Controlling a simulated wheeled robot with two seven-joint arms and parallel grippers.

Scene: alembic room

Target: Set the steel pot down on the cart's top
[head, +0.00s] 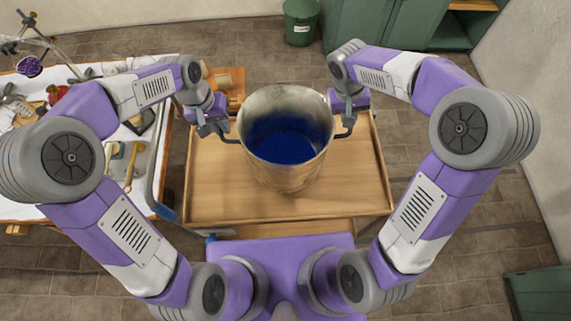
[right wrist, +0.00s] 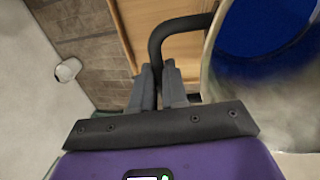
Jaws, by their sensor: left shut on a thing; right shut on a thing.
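The steel pot (head: 290,176) is upright over the cart's wooden top (head: 222,192), with deep blue contents or a blue inside. I cannot tell whether its base touches the wood or hangs just above it. My left gripper (head: 226,133) is shut on the pot's left handle. My right gripper (head: 347,127) is shut on the right handle. In the right wrist view, the fingers of my right gripper (right wrist: 158,78) close around the dark bent handle (right wrist: 172,35), beside the pot's wall. The pot hides part of the cart's top.
A cluttered white-topped table (head: 150,165) with tools and glassware stands close to the cart's left side. A green bin (head: 300,25) and green cabinets (head: 370,25) are at the back. The cart's top has bare wood around the pot. The floor right of the cart is open.

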